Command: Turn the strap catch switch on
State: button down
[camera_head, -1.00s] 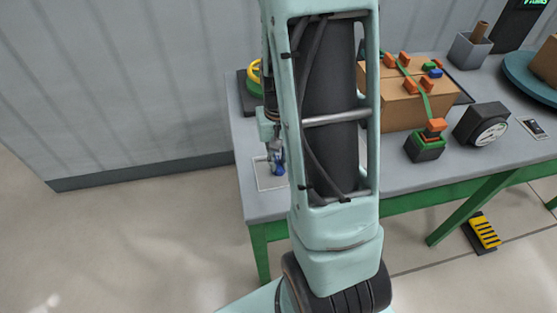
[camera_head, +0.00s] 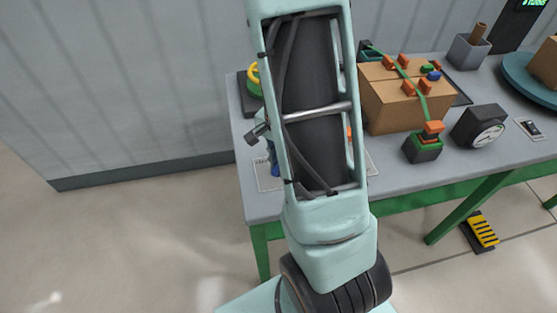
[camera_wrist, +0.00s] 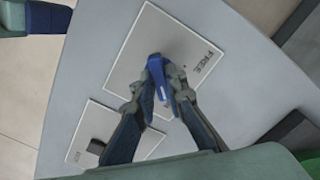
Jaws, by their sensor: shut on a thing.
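In the wrist view my gripper (camera_wrist: 164,92) is shut on a small bright blue piece (camera_wrist: 157,70). The blue piece stands over a light plate (camera_wrist: 135,50) marked "FREE"; I cannot tell whether it is fixed to it. In the head view my arm hides most of the gripper; a plate edge (camera_head: 263,183) shows beside it. A small dark switch on a white plate (camera_head: 533,128) sits far right on the table. I cannot tell which part is the strap catch switch. A green strap (camera_head: 413,85) runs over a cardboard box (camera_head: 390,106).
A second plate (camera_wrist: 95,120) with a dark knob (camera_wrist: 95,146) lies near the gripper. A black-and-green block with an orange top (camera_head: 424,148), a dial gauge (camera_head: 480,127) and a grey bin (camera_head: 467,50) stand on the grey table (camera_head: 400,178). A yellow ring (camera_head: 254,73) is at the back left.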

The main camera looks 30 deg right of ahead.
dwell(0.4)
jog(key=c, duration=2)
grip_release()
jog(key=shift+o, duration=0.2)
jog(key=shift+r, duration=0.1)
notch_tip(320, 180, up, 12)
